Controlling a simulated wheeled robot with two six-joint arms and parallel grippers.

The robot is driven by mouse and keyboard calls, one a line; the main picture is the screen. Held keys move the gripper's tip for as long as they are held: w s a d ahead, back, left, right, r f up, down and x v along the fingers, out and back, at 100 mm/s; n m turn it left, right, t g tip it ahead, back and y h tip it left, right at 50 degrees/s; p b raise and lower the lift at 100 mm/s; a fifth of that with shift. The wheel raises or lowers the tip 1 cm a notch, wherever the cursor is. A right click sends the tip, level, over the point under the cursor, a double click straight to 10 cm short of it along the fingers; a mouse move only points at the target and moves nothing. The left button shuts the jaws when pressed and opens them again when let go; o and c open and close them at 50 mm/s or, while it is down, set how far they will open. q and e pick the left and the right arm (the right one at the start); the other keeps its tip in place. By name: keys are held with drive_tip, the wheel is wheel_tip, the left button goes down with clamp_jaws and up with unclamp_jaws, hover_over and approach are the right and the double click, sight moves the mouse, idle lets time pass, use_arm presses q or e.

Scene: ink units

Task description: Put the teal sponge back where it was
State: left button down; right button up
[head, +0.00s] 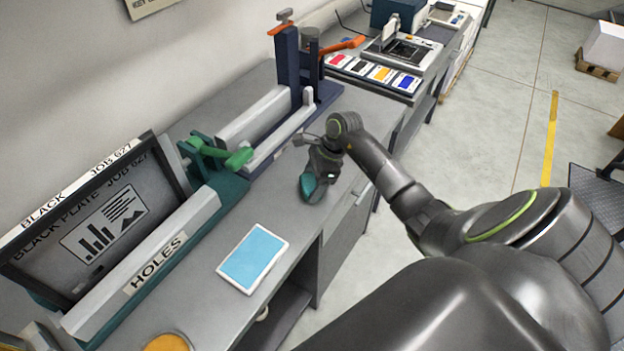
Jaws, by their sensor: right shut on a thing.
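The teal sponge (307,186) is in the jaws of my right gripper (311,180), over the grey bench top near its front edge. The gripper points down and hides part of the sponge. I cannot tell whether the sponge touches the bench. A blue pad with a white border (253,259) lies flat on the bench, nearer to me and to the left of the gripper. My left gripper is not in view.
A teal fixture marked HOLES (155,263) with a framed black plate (95,225) stands at left. A dark blue fixture with an orange handle (290,75) stands behind the gripper. Colour cards (377,74) lie farther back. An orange disc (166,343) is at the bottom.

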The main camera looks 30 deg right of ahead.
drive_tip(key=o, duration=0.9)
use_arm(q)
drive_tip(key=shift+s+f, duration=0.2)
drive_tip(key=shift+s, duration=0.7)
use_arm(e)
drive_tip(key=shift+r, duration=0.15)
use_arm(q)
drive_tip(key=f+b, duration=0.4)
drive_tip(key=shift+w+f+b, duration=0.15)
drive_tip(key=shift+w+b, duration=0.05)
drive_tip(key=shift+b, duration=0.1)
use_arm(e)
drive_tip(key=v, duration=1.1)
drive_tip(key=shift+d+r, duration=0.15)
drive_tip(key=shift+r, duration=0.25)
